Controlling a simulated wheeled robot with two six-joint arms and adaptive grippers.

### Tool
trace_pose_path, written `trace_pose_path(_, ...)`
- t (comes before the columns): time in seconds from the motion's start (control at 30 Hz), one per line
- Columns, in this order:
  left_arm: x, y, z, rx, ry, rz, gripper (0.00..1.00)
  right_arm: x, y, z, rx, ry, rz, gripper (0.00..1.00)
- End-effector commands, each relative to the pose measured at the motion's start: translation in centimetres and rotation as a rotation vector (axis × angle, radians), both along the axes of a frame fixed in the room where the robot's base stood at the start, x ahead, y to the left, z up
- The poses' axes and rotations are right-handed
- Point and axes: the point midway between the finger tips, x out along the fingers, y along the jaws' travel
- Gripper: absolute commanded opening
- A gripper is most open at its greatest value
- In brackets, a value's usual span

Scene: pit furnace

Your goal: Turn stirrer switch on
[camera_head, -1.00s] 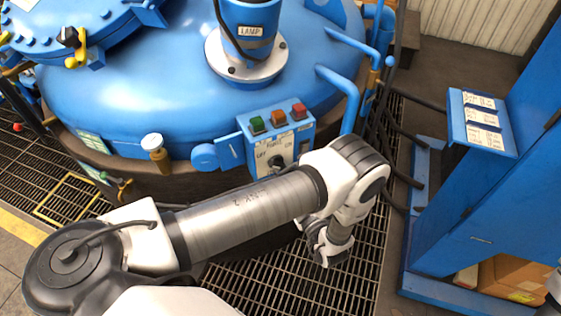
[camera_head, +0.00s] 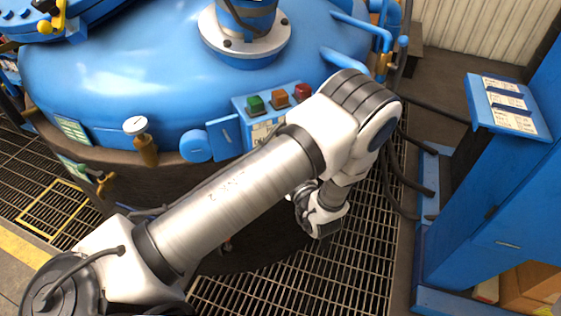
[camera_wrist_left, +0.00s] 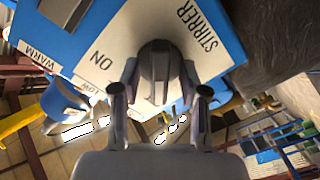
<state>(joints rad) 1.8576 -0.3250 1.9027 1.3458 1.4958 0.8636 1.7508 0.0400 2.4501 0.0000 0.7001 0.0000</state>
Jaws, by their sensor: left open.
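The blue control box (camera_head: 238,108) stands at the vessel's front edge, with green, orange and red buttons on top. My left forearm hides most of its front face in the head view. In the left wrist view, its white label plate (camera_wrist_left: 110,45) reads STIRRER and ON. A grey switch knob (camera_wrist_left: 160,62), beside the STIRRER label, stands between the fingers of my left gripper (camera_wrist_left: 160,88). The fingers are open, one on each side of the knob; I cannot tell whether they touch it. In the head view, the left wrist is bent below the box. My right gripper is out of view.
The blue vessel (camera_head: 110,80) fills the back. A blue cabinet (camera_head: 480,210) stands at the right, with hoses between. Grating floor (camera_head: 350,270) is open below the arm.

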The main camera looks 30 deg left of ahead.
Motion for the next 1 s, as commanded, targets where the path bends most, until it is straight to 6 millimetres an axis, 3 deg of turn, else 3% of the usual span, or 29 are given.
trace_pose_path(0.17,0.02,0.01,0.0,0.0,0.0,0.0,0.44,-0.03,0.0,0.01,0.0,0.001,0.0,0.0)
trace_pose_path(0.23,0.02,0.01,-0.01,0.0,0.0,0.0,0.26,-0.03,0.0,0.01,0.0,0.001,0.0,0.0)
trace_pose_path(0.3,0.02,0.0,-0.01,0.0,0.0,0.0,0.01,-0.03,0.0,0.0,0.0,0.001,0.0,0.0)
trace_pose_path(0.67,0.05,0.01,-0.01,0.006,0.009,-0.001,0.0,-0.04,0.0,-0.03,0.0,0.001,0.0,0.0)
trace_pose_path(1.0,0.09,-0.02,0.03,0.076,0.126,0.0,0.0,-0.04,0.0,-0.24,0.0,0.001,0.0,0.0)
